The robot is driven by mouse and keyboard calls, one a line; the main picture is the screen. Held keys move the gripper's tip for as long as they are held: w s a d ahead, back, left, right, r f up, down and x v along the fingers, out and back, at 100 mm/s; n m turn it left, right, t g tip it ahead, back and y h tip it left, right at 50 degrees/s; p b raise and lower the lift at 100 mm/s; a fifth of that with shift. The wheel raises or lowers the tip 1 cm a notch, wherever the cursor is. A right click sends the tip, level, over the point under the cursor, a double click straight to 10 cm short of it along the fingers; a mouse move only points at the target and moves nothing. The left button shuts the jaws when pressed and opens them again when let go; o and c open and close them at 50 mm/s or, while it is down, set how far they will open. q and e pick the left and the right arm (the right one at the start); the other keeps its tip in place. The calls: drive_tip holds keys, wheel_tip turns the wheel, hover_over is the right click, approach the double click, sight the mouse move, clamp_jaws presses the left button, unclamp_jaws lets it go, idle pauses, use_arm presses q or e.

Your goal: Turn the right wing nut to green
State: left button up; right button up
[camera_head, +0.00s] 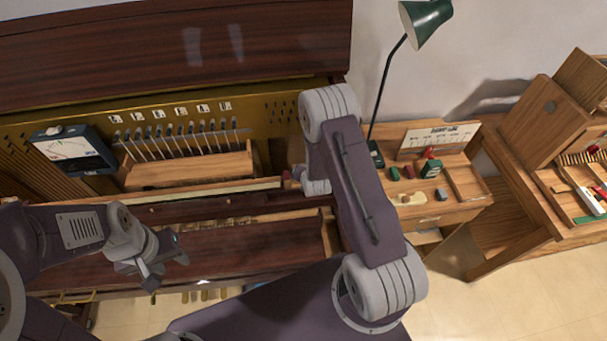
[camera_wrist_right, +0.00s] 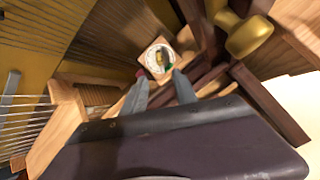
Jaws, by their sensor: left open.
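In the right wrist view, a gold wing nut (camera_wrist_right: 158,58) sits at the middle of a round white dial on a square wooden plate. My left gripper (camera_head: 165,268) is open and empty over the dark wooden piano front.
A large brass rounded piece (camera_wrist_right: 250,36) stands right of the dial. In the head view, a meter (camera_head: 72,150) stands left of the row of strings. A wooden side table (camera_head: 440,205) with small items and a green lamp (camera_head: 425,22) stand right of my right arm.

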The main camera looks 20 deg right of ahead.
drive_tip(key=b+x, duration=0.2)
drive_tip(key=x, duration=0.2)
drive_tip(key=shift+w+f, duration=0.1)
drive_tip(key=shift+f, duration=0.1)
drive_tip(key=shift+w+d+f+b, duration=0.1)
drive_tip(key=shift+f+b, duration=0.05)
drive_tip(key=shift+b, duration=0.25)
drive_tip(key=shift+b+x, duration=2.45)
drive_tip(key=shift+x, duration=0.95)
drive_tip(key=shift+s+r+p, duration=0.45)
drive_tip(key=shift+r+p, duration=0.1)
drive_tip(key=shift+p, duration=0.1)
